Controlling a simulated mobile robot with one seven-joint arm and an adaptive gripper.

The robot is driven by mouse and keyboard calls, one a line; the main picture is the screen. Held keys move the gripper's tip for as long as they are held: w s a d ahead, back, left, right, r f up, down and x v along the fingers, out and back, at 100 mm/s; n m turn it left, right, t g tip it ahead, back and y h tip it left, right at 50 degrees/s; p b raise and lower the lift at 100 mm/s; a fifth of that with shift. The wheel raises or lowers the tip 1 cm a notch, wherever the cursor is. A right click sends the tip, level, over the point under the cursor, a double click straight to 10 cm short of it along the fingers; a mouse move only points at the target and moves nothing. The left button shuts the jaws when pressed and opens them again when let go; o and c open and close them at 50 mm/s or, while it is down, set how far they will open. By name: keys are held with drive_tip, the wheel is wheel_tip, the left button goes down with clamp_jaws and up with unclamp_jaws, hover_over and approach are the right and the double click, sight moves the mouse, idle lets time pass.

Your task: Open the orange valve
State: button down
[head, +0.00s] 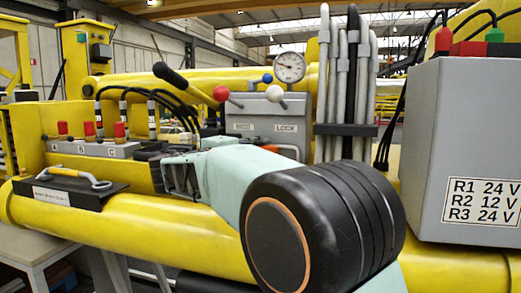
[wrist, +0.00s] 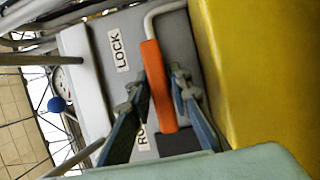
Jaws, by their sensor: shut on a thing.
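The orange valve (wrist: 154,62) shows in the wrist view as a long flat handle in front of a grey panel (wrist: 95,65). My gripper (wrist: 161,78) has one finger on each side of the handle and is shut on it. The handle's lower end is by a dark block (wrist: 188,142). In the head view my arm hides the fingers and most of the valve. A small orange-red patch (head: 271,148) shows beside the arm and may be the handle.
The grey box (head: 275,127) carries a LOCK label, with ball-topped levers (head: 221,94) and a gauge (head: 289,67) above. Vertical pipes (head: 345,80) and a grey electrical box (head: 470,150) stand right. A yellow beam (wrist: 235,70) borders the panel closely. A bent grey pipe (wrist: 150,22) passes near the handle.

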drive_tip(key=n+t+b, duration=0.1)
drive_tip(key=n, duration=0.2)
drive_tip(key=shift+f+n+h+b, duration=0.15)
drive_tip(key=shift+n+h+b, duration=0.25)
drive_tip(key=n+t+b, duration=0.1)
drive_tip(key=n, duration=0.2)
drive_tip(key=n+t+b, duration=0.1)
drive_tip(key=n, duration=0.2)
drive_tip(key=shift+t, duration=0.4)
drive_tip(key=n+t+y, duration=0.1)
drive_tip(key=n, duration=0.2)
drive_tip(key=n+t+y, duration=0.1)
drive_tip(key=n, duration=0.2)
drive_tip(key=shift+n+b, duration=0.3)
drive_tip(key=shift+b, duration=0.1)
drive_tip(key=shift+n+t+y, duration=0.45)
drive_tip(key=shift+n+y, duration=0.35)
drive_tip(key=shift+n, duration=0.7)
drive_tip(key=shift+n+t+y, duration=0.45)
drive_tip(key=shift+n+y, duration=0.35)
drive_tip(key=shift+n, duration=0.7)
drive_tip(key=c, duration=1.9)
unclamp_jaws()
drive_tip(key=shift+a, duration=0.1)
